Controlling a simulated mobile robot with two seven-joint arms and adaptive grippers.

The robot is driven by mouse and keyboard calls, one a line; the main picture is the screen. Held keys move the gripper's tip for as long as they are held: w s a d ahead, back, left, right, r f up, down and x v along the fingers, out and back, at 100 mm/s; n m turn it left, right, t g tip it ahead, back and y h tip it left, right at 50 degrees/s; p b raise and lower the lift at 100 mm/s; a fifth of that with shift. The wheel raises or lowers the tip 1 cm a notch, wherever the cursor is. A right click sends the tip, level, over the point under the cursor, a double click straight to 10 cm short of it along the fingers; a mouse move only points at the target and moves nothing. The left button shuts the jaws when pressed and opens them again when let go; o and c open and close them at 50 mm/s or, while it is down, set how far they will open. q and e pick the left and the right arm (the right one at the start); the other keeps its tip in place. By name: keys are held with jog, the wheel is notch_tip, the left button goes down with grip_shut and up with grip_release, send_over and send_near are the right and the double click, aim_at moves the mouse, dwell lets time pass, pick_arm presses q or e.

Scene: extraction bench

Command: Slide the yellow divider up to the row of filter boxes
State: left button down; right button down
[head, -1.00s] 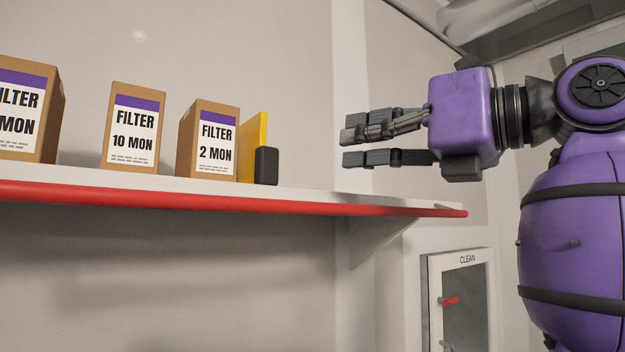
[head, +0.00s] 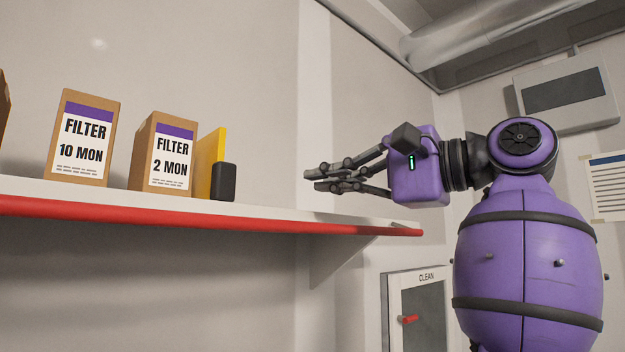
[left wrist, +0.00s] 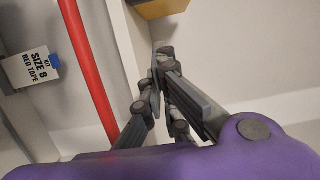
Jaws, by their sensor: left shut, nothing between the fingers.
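The yellow divider (head: 217,165) stands upright on the shelf, with a black block (head: 223,182) at its front. It is just right of the FILTER 2 MON box (head: 170,165); I cannot tell whether they touch. The FILTER 10 MON box (head: 82,150) stands farther left, with a gap between the two boxes. My left gripper (head: 308,175) is shut and empty, right of the divider and clear of it, pointing left toward it. Its closed fingers also show in the left wrist view (left wrist: 160,58). My right gripper is not in view.
The white shelf with a red front edge (head: 230,222) ends at the right below my left gripper. Shelf space between divider and gripper is clear. A part of another box (head: 3,110) shows at far left.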

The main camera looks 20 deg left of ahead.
aim_at(258, 206)
pick_arm(q)
jog(key=a, duration=0.2)
jog(key=a+p, duration=0.1)
jog(key=a, duration=0.4)
jog(key=shift+w+a+r, duration=0.15)
jog(key=shift+w+a, duration=0.2)
jog(key=shift+w, duration=0.05)
jog(key=shift+s+a+p, duration=0.3)
jog(key=shift+s+a, duration=0.15)
jog(key=shift+s, duration=0.2)
jog(key=shift+s+a+p, duration=0.25)
jog(key=shift+s+a, duration=0.15)
jog(key=shift+s, duration=0.2)
jog(key=shift+s+a, duration=0.1)
jog(key=shift+s, duration=0.4)
jog(key=shift+a, duration=0.1)
jog(key=shift+f, duration=0.2)
jog(key=shift+s+a, duration=0.2)
jog(key=shift+s, duration=0.45)
